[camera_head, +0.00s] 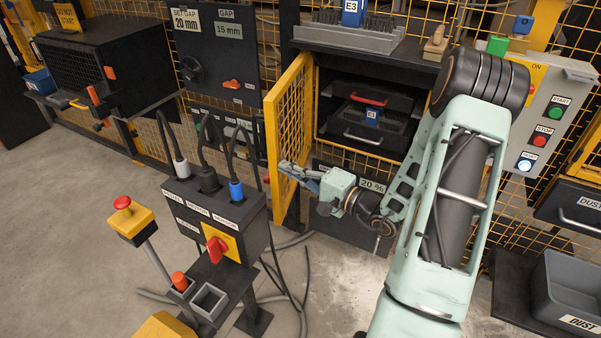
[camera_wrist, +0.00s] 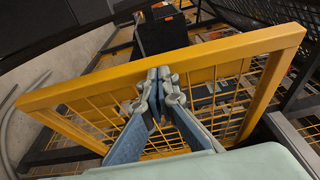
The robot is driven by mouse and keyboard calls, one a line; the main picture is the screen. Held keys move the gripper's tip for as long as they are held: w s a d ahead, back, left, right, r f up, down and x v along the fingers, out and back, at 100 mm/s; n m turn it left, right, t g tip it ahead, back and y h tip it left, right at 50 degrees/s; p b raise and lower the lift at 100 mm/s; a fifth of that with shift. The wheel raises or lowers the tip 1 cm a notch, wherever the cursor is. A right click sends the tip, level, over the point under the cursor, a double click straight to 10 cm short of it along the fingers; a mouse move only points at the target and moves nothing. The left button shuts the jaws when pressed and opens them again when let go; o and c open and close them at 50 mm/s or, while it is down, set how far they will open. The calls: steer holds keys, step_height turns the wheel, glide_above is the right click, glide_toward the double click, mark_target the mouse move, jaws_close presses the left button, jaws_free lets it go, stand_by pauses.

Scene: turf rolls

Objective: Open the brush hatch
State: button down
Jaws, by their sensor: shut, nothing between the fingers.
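The brush hatch (camera_head: 285,115) is a yellow-framed mesh door. It stands swung out from the front of the black cabinet, so the opening to its right is uncovered. My gripper (camera_head: 284,168) is at the lower part of the hatch, shut and empty. In the wrist view the closed fingertips (camera_wrist: 160,77) overlap the mesh just below the hatch's yellow frame bar (camera_wrist: 190,53); I cannot tell whether they touch.
A control box (camera_head: 215,215) with plugged cables and a red switch stands left of the hatch. A red-topped emergency stop post (camera_head: 130,220) is farther left. A START/STOP panel (camera_head: 545,120) and a grey DUST bin (camera_head: 570,290) are at right. The left floor is clear.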

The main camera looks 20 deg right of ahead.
steer(key=w+a+b, duration=0.3)
steer(key=w+a, duration=0.3)
steer(key=a, duration=0.3)
steer(key=shift+d, duration=0.15)
